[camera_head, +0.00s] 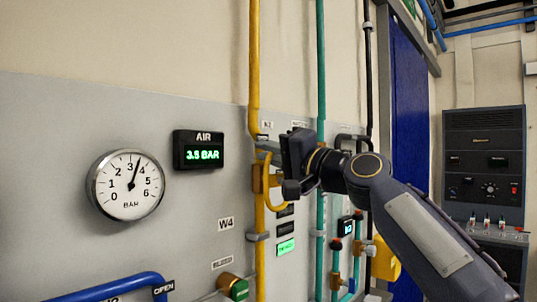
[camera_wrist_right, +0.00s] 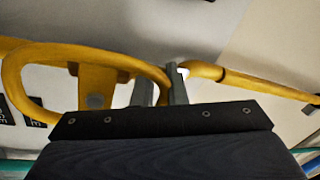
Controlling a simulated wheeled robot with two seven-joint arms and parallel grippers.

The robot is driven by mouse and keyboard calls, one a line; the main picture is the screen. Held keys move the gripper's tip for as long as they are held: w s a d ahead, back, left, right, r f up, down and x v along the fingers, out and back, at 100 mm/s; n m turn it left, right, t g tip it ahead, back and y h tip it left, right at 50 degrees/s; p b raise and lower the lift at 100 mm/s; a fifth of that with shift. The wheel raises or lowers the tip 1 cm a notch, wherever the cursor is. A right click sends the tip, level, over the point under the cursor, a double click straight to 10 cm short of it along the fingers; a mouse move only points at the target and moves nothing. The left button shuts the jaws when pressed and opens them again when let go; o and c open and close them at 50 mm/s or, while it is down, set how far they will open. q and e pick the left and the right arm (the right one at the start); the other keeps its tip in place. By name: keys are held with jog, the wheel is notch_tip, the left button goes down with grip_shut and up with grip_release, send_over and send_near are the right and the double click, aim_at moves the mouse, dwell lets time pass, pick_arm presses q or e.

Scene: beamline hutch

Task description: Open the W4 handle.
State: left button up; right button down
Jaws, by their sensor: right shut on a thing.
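A W4 label (camera_head: 226,224) is on the grey wall panel, left of the yellow pipe (camera_head: 254,60). A yellow loop handle (camera_head: 281,200) is by this pipe, right of and above the label. The loop also shows in the right wrist view (camera_wrist_right: 14,75). My right gripper (camera_head: 268,147) reaches in from the right and is shut on the yellow loop handle. In the right wrist view its two grey fingers (camera_wrist_right: 162,88) stand at the right end of the loop. The gripper body hides part of the handle. My left gripper is not in view.
A round BAR gauge (camera_head: 126,185) and an AIR display (camera_head: 198,150) are on the panel at left. A blue pipe (camera_head: 105,287) runs below, near an OPEN label (camera_head: 163,288). A green pipe (camera_head: 321,90) stands close behind my right arm. A dark control cabinet (camera_head: 484,150) is at right.

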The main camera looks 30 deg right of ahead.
jog(key=shift+r, duration=0.15)
jog(key=c, duration=1.5)
grip_release()
